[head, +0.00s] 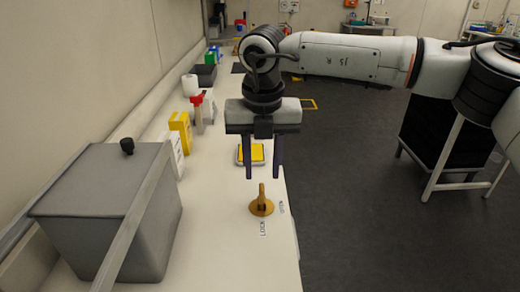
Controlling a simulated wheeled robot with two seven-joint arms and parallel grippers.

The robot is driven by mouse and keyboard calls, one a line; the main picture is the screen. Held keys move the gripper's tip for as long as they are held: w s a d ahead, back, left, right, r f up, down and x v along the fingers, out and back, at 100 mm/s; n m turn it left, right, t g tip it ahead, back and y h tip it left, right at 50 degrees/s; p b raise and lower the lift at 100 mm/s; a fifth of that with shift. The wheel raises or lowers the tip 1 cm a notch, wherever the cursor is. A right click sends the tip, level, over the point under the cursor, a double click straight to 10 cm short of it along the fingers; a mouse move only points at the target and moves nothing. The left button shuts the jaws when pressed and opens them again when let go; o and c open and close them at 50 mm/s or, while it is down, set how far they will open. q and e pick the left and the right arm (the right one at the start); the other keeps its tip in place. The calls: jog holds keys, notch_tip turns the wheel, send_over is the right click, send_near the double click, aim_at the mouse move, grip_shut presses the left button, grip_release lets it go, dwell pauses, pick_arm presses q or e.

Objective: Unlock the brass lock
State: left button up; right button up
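The brass lock (262,207) is a round brass base with an upright handle on the white bench top. The word "LOCK" is printed on the bench just below it in the picture, and a second, less legible label (282,207) stands to its right. The handle points away from me, not clearly at either label. My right gripper (264,178) hangs above and just beyond the lock, pointing down. Its two dark fingers are spread wide with nothing between them. The fingertips appear close to the handle but not touching it. My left gripper is not in view.
A grey lidded box (110,210) with a black knob stands left of the lock. A scale with a yellow top (251,153), yellow boxes (180,128) and a red-capped bottle (197,110) stand farther back. The bench's right edge is close to the lock, with open floor beyond.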

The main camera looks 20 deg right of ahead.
aim_at(262, 187)
jog(key=f, duration=0.4)
jog(key=w+f, duration=0.1)
jog(key=f, duration=0.1)
jog(key=shift+d+f+p, duration=0.1)
jog(key=shift+f+p, duration=0.25)
jog(key=shift+f, duration=0.05)
grip_shut()
